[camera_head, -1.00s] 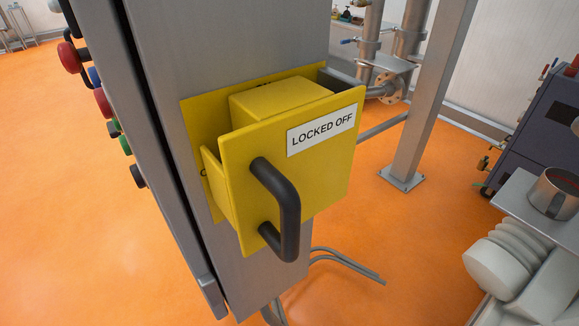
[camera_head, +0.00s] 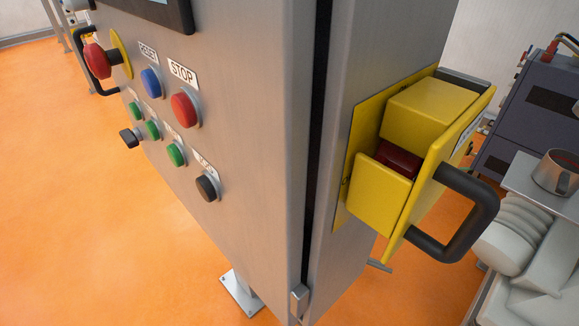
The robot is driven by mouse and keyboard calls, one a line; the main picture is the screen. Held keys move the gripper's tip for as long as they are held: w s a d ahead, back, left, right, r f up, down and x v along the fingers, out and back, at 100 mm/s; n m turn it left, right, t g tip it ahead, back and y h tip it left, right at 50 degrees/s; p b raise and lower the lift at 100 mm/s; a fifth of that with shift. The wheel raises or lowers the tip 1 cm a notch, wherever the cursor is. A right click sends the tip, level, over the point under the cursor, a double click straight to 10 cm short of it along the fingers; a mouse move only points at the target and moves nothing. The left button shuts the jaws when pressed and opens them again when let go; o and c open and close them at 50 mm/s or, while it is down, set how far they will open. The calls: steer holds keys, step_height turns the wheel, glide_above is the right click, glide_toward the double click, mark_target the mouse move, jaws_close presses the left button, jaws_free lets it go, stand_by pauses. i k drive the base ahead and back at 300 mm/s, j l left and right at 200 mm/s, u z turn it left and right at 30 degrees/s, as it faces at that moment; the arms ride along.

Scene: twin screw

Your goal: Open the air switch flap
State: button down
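The yellow air switch housing (camera_head: 432,107) is fixed to the right side of a grey steel cabinet. Its yellow front plate, the flap (camera_head: 440,163), is seen nearly edge-on, with part of a white label at the right. The flap stands out from the yellow back plate, and I cannot tell whether its latch is shut. A black U-shaped handle (camera_head: 482,222) sticks out from the flap and nothing holds it. A dark red part (camera_head: 397,159) shows in the gap between the yellow blocks. My gripper is not in view.
The cabinet (camera_head: 250,60) fills the left and middle, with red, blue, green and black buttons and a red knob (camera_head: 95,59). A metal pot (camera_head: 556,172) stands at right before a dark unit (camera_head: 530,125). Orange floor (camera_head: 90,220) is clear at lower left.

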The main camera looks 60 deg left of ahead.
mark_target(435, 118)
steer(key=u, duration=0.45)
steer(key=l+u, duration=0.15)
steer(key=u, duration=0.25)
steer(key=l+u, duration=0.1)
steer(key=u, duration=0.8)
steer(key=k+l+z, duration=0.15)
steer(key=k+l, duration=0.6)
steer(key=k, duration=0.05)
